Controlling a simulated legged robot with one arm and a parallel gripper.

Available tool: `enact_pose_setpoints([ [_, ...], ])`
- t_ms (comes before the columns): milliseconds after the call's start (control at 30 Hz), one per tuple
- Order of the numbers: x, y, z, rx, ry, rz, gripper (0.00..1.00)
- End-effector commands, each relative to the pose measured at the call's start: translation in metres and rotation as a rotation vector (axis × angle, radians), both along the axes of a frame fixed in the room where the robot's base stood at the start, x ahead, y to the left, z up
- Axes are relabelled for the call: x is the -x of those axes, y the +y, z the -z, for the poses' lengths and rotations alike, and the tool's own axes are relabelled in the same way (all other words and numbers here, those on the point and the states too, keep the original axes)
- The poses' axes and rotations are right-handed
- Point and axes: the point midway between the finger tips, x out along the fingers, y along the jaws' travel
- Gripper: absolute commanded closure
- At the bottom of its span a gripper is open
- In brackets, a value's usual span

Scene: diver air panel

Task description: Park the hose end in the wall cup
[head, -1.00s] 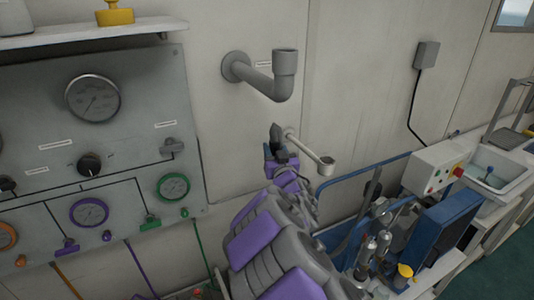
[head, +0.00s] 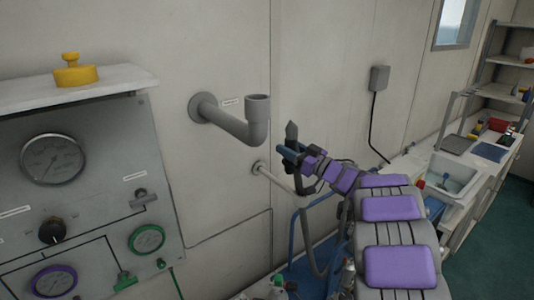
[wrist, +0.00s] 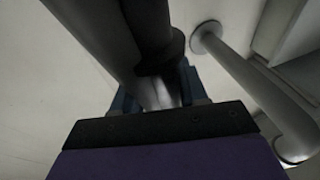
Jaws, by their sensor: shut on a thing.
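A grey elbow pipe (head: 228,122) sticks out from the wall and ends in an upturned open cup (head: 257,106). Below it is a thinner wall arm (head: 275,178); its outer end is hidden behind my gripper. My gripper (head: 289,150), with blue fingers, is shut on a dark hose end (head: 291,131), whose tapered tip points up. It is right of the upturned cup, slightly lower, and apart from it in the picture. The wrist view shows the dark hose end (wrist: 150,35) between the fingers. A grey wall pipe (wrist: 255,85) runs beside it on the right.
A gauge panel (head: 75,190) is at the left, under a shelf (head: 70,90) with a yellow object (head: 75,72). A grey wall box (head: 379,78) with a cable is at the right. A sink counter (head: 450,180) lies far right. The wall above my gripper is clear.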

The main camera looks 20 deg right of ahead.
Motion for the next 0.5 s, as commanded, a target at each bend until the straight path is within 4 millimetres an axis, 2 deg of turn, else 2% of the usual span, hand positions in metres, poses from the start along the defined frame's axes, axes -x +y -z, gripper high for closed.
enact_pose_setpoints([
  [33,0.007,-0.012,-0.005,-0.002,-0.005,-0.013,0.93],
  [200,0.025,-0.037,-0.006,-0.006,-0.006,-0.047,0.93],
  [500,0.028,-0.042,0.005,-0.008,-0.005,-0.059,0.93],
])
